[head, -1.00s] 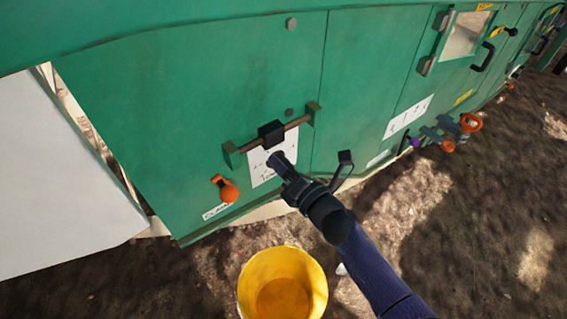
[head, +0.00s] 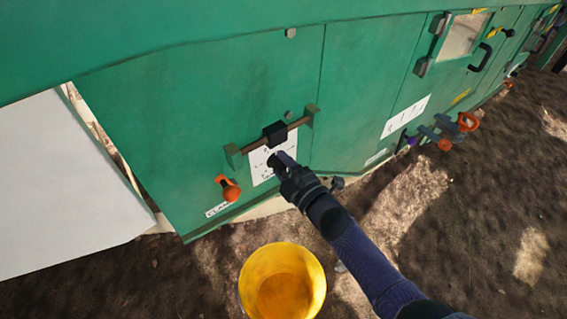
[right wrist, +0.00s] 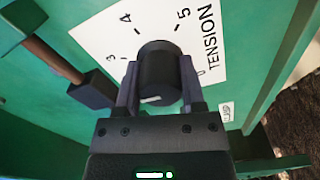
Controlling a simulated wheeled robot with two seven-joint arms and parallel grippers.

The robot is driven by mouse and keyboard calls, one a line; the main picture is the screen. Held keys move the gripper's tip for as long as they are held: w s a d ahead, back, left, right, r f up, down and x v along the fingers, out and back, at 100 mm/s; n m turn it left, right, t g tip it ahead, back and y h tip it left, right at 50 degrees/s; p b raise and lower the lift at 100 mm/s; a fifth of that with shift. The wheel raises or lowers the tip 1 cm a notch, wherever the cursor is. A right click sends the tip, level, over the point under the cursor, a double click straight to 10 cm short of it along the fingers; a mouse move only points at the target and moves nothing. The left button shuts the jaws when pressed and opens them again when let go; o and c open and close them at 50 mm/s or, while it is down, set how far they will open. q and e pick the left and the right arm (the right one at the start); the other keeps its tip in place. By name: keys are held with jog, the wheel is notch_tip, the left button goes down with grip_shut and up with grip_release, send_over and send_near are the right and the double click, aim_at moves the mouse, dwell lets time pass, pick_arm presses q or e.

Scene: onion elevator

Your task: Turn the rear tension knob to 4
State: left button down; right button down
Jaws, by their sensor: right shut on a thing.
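The tension knob (right wrist: 158,72) is a black cylinder on the white scale card (right wrist: 150,28). The card shows 3, 4, 5 and the word TENSION. A short white mark shows low on the knob's face, on the side toward my gripper. My right gripper (right wrist: 160,88) is shut on the knob, one finger on each side. In the head view, my right gripper (head: 279,163) reaches the card (head: 260,170) on the green panel and partly hides it and the knob. Which number the mark meets is not clear. My left gripper is not in view.
A bar with a black block (head: 275,133) runs just above the card. An orange clamp knob (head: 229,190) sits to its left. A yellow bucket (head: 244,272) stands on the dirt below. Orange valve handles (head: 467,122) stick out farther right. A white panel (head: 65,190) stands at left.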

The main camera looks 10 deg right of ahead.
jog(key=m, duration=0.2)
jog(key=shift+m, duration=0.4)
jog(key=m+p, duration=0.1)
jog(key=m, duration=0.1)
jog(key=shift+m, duration=0.4)
jog(key=m, duration=0.4)
jog(key=shift+f, duration=0.1)
jog(key=m, duration=0.3)
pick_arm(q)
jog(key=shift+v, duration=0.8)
pick_arm(e)
jog(key=shift+a+m, duration=0.1)
jog(key=shift+m, duration=1.4)
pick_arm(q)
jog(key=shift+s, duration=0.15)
